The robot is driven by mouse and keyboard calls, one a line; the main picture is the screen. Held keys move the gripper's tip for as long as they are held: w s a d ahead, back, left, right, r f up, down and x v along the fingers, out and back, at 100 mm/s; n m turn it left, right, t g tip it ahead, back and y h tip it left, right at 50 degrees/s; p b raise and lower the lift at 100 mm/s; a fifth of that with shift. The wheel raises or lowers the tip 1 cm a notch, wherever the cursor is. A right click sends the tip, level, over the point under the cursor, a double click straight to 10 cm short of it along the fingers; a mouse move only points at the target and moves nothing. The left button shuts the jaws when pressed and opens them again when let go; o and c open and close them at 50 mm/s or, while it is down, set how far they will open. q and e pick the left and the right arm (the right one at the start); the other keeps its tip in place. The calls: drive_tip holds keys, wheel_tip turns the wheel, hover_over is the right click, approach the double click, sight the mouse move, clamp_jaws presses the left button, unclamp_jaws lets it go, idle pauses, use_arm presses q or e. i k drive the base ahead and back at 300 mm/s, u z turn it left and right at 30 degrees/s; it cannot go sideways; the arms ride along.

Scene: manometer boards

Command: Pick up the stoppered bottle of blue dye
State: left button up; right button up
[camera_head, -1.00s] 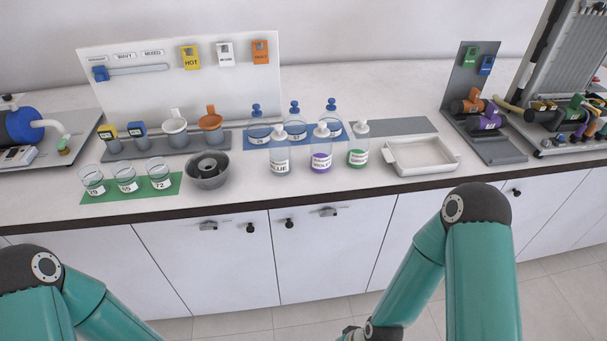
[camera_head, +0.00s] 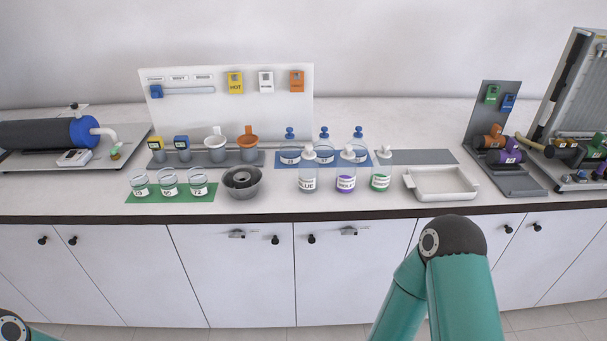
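The bottle of blue dye (camera_head: 308,183) stands upright on the white counter, with a white stopper and a label reading BLUE. It is the leftmost of three white-stoppered bottles in a row. Beside it on its right stand a bottle with a purple label (camera_head: 346,182) and a bottle with a green label (camera_head: 381,181). Nothing touches the blue dye bottle.
Behind the row, several blue-stoppered bottles (camera_head: 290,155) stand on a blue mat. A dark grey round pot (camera_head: 241,190) is to the left, near glass jars on a green mat (camera_head: 206,197). A white tray (camera_head: 436,198) is to the right. Cabinets lie below the counter.

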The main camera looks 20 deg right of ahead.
sight(309, 169)
drive_tip(key=u, duration=0.1)
drive_tip(key=i, duration=1)
drive_tip(key=z, duration=0.1)
